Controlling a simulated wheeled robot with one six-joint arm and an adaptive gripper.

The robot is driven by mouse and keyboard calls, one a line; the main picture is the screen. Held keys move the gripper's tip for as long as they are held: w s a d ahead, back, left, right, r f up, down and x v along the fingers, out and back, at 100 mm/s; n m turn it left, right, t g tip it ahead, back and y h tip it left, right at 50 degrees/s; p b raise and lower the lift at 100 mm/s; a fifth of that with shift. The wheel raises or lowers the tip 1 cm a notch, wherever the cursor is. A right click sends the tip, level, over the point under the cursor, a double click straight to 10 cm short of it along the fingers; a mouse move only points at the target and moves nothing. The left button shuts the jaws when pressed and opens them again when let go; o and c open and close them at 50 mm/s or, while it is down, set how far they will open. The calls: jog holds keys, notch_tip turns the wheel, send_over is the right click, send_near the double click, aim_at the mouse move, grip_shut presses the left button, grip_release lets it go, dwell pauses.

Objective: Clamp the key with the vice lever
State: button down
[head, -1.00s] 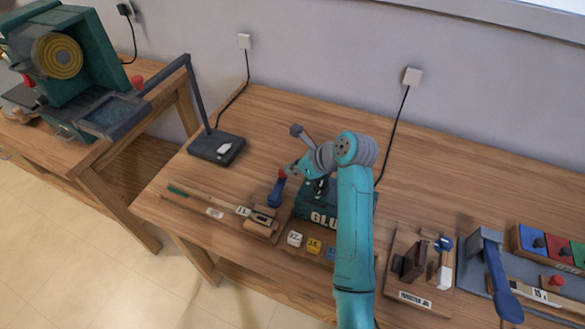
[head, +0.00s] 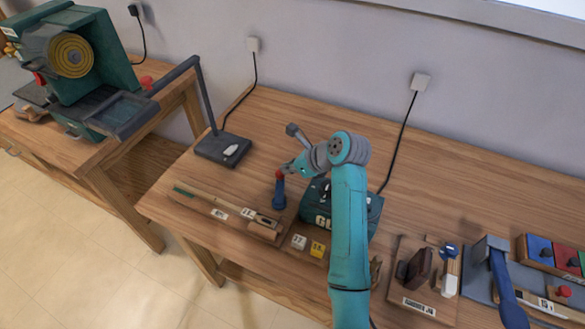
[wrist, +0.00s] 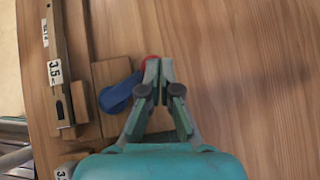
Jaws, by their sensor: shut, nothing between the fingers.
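The wooden key (head: 208,200) lies lengthwise in a holder at the table's front left, with a white number label near its right end. The key also shows at the left of the wrist view (wrist: 60,45). The vice lever (head: 279,194) is blue with a red knob and stands beside the key's right end. In the wrist view the lever (wrist: 117,95) points up and right, its red tip partly behind my fingers. My gripper (wrist: 159,68) is shut and empty, with its fingertips at the red knob. It also shows in the head view (head: 286,169); exact contact is unclear.
A dark green glue box (head: 370,212) stands right of the lever, partly behind my arm. A lamp base (head: 223,149) is behind the key. Another vice with a blue lever (head: 505,285) stands right.

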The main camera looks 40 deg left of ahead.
jog(key=shift+s+a, duration=0.35)
jog(key=shift+a, duration=0.35)
jog(key=shift+s+a+n+g, duration=0.2)
jog(key=shift+a+n+g, duration=0.25)
jog(key=shift+n+g, duration=0.3)
jog(key=shift+s+a, duration=0.9)
jog(key=shift+s, duration=0.25)
jog(key=shift+s+a+n+g+h, duration=0.3)
jog(key=shift+s+n+g, duration=0.2)
jog(key=shift+n, duration=0.35)
jog(key=shift+s+a, duration=0.15)
jog(key=shift+s, duration=0.3)
jog(key=shift+w+r, duration=0.2)
jog(key=shift+w, duration=0.25)
jog(key=w+d+r, duration=0.2)
jog(key=w+r, duration=0.6)
jog(key=w, duration=0.1)
jog(key=shift+w, duration=0.3)
